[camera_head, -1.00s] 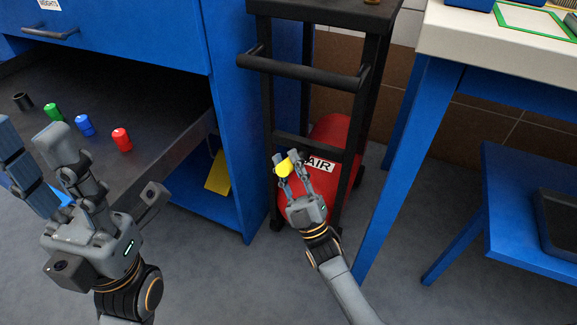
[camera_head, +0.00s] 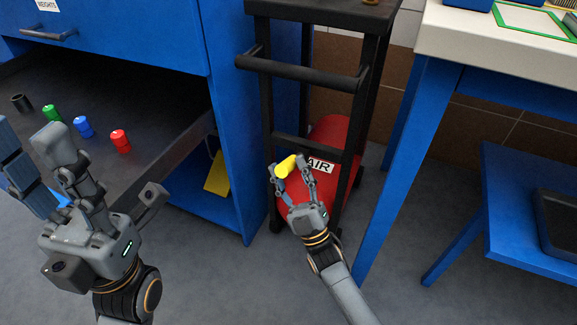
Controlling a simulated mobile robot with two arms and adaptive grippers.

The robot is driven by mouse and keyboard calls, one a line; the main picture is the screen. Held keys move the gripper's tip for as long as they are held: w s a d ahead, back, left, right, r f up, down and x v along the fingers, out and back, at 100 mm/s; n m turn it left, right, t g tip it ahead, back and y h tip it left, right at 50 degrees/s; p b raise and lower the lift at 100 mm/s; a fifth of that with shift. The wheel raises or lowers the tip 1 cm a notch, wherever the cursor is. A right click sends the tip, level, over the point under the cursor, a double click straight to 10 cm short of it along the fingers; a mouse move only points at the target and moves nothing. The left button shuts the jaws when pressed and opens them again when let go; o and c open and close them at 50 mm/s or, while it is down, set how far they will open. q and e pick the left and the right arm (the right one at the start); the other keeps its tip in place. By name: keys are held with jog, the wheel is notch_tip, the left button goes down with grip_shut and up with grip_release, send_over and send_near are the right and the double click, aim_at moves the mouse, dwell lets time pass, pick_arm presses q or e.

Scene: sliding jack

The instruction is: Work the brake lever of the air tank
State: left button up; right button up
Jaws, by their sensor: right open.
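The red air tank (camera_head: 333,137) with a white AIR label stands inside a black cart frame between the blue cabinet and the white-topped table. A yellow lever (camera_head: 286,166) shows at the tank's left front. My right gripper (camera_head: 290,174) is open at the lever, its two fingers pointing up on either side of the lever's lower part; I cannot tell whether they touch it. My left gripper (camera_head: 42,160) is at the left, in front of the open drawer, fingers spread apart and empty.
The cart's black handle bar (camera_head: 300,72) crosses above the tank. The drawer (camera_head: 165,130) holds green, blue, red and black small weights. A blue table leg (camera_head: 395,175) stands right of the cart. Grey floor is free in front.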

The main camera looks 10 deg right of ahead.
jog(key=v, duration=1.1)
